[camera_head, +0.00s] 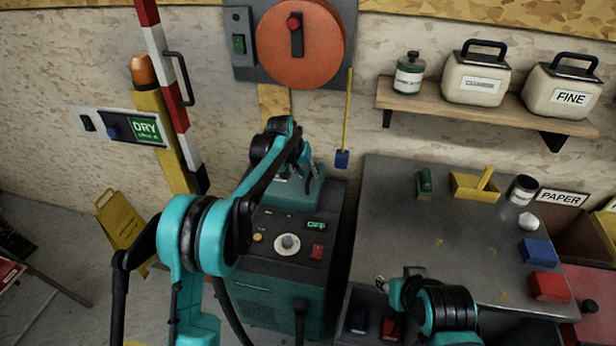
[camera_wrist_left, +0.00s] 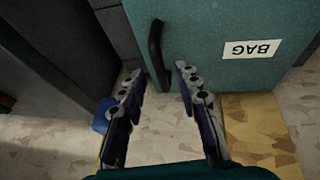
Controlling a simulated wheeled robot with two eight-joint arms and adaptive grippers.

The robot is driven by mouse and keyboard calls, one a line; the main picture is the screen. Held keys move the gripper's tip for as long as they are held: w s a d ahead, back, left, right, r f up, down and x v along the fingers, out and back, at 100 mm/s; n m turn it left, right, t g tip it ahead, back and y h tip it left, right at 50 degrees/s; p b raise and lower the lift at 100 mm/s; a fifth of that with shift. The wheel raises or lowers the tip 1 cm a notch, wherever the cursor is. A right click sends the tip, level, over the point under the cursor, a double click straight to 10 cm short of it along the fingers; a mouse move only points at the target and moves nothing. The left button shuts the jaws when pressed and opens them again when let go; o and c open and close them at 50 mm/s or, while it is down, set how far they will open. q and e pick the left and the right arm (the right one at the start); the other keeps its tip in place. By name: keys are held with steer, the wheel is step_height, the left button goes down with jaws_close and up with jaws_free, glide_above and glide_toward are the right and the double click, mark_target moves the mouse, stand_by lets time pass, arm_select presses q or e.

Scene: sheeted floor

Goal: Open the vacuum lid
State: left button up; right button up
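The vacuum (camera_head: 290,255) is a teal cabinet with a dark control panel and a lit OFF display. Its teal lid (camera_head: 306,194) is at the back, partly hidden by my left arm. In the left wrist view the lid (camera_wrist_left: 205,45) carries a BAG label and a black bar handle (camera_wrist_left: 156,48). My left gripper (camera_head: 303,168) is over the lid. In the wrist view its fingers (camera_wrist_left: 160,84) are open, with the handle's near end between or just beyond the fingertips; contact is not clear. My right gripper (camera_head: 382,284) is small and partly hidden by its arm, over the workbench's front edge.
A grey workbench (camera_head: 390,225) with small blocks stands right of the vacuum. A shelf (camera_head: 440,103) with canisters and a red disc (camera_head: 322,62) are on the wall. A striped barrier post (camera_head: 167,75) and yellow floor sign (camera_head: 122,222) are at the left.

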arm_select(q)
steer(key=shift+w+d+f, duration=0.1)
steer(key=shift+f, duration=0.3)
jaws_close()
